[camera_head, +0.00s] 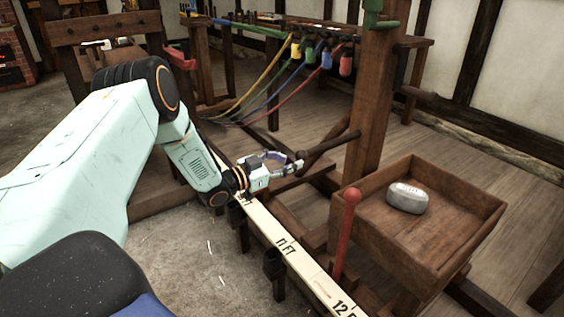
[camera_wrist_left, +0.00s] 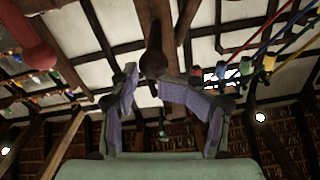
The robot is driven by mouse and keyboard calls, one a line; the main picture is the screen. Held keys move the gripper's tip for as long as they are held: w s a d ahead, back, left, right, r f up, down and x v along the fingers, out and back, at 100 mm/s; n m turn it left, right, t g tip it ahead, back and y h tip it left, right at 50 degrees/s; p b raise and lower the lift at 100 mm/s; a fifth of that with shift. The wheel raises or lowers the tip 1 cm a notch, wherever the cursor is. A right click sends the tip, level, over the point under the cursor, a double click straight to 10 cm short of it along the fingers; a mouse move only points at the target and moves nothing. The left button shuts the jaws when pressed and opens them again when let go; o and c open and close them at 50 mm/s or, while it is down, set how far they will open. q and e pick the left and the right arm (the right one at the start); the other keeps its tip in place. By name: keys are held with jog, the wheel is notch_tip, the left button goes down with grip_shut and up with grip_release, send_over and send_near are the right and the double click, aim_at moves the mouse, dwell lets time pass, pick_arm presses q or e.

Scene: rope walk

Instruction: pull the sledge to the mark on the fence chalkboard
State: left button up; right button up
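The wooden tray of the sledge (camera_head: 425,240) stands at the right in the head view with a grey weight (camera_head: 407,197) in it. A dark wooden bar-like handle (camera_head: 330,147) slants left from near the sledge's post (camera_head: 376,105). My left gripper (camera_head: 299,164) is at the bar's rounded left end. In the left wrist view its fingertips (camera_wrist_left: 150,76) are drawn in close around the end of the bar (camera_wrist_left: 154,35). The finger contact is small and partly hidden. I see no chalkboard or mark clearly. My right gripper is out of view.
A pale measuring strip (camera_head: 285,247) marked in feet runs along the near side, beside a red-knobbed lever (camera_head: 347,225). Yellow, green, blue and red strands (camera_head: 268,88) stretch towards coloured hooks or bobbins (camera_head: 327,58). Wooden frames stand behind. Grey floor at the lower left is clear.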

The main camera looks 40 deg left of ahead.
pick_arm(q)
jog(key=shift+v, duration=1)
jog(key=s+d+f+n+g+y+p, duration=0.1)
jog(key=s+d+f+n+g+y, duration=0.1)
jog(key=s+d+f+n+g, duration=0.45)
jog(key=s+d+f+n+g+y+p, duration=0.1)
jog(key=s+d+f+g+y+p, duration=0.15)
jog(key=s+d+f, duration=0.55)
jog(key=s+d+r+g+y+p, duration=0.1)
jog(key=s+g, duration=0.3)
jog(key=s, duration=1)
jog(key=s+d+g+p, duration=0.3)
jog(key=s+g, duration=0.1)
jog(key=s, duration=1)
jog(key=shift+r+m+y, duration=0.35)
jog(key=shift+m, duration=0.1)
